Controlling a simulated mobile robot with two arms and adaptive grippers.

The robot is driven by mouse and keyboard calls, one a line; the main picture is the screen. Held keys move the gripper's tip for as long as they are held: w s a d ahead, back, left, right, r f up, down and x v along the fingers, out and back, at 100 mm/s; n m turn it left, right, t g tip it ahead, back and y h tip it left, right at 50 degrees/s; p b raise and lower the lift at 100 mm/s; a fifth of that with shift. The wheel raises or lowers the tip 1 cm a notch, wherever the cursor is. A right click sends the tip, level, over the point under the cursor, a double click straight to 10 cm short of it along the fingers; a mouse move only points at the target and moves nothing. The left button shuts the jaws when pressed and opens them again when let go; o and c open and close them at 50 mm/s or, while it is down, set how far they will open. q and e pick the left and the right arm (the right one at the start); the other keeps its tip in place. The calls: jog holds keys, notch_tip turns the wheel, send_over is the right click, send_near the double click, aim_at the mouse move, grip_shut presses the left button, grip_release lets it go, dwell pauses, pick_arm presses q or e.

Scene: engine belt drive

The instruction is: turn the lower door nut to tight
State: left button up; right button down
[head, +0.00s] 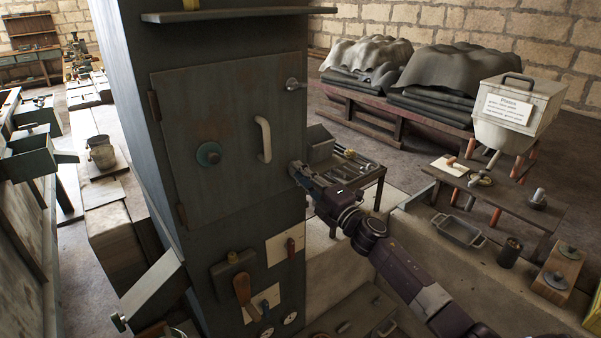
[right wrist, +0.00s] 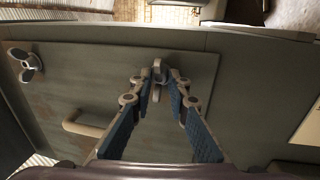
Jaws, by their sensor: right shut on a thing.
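The grey cabinet door (head: 225,110) is closed, with a pale handle (head: 264,139) and a round teal knob on its face. The upper door nut (head: 292,84) is a metal wing nut at the door's upper right; it also shows in the right wrist view (right wrist: 27,62). My right gripper (head: 297,170) is at the door's lower right edge, shut on the lower door nut (right wrist: 158,70). In the right wrist view, the fingertips pinch this nut from both sides; the head view mostly hides it behind the fingers. My left gripper is out of view.
A small table with tools (head: 358,165) stands behind my right arm. A bench (head: 500,195) with a white bin is at the right.

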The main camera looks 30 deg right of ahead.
dwell(0.4)
jog(key=c, duration=1.8)
grip_release()
jog(key=shift+d, duration=0.1)
jog(key=s, duration=0.4)
jog(key=s+f, duration=0.1)
jog(key=s, duration=0.3)
jog(key=s+d+f, duration=0.1)
jog(key=s, duration=0.2)
jog(key=shift+s+f, duration=0.1)
jog(key=shift+s, duration=0.3)
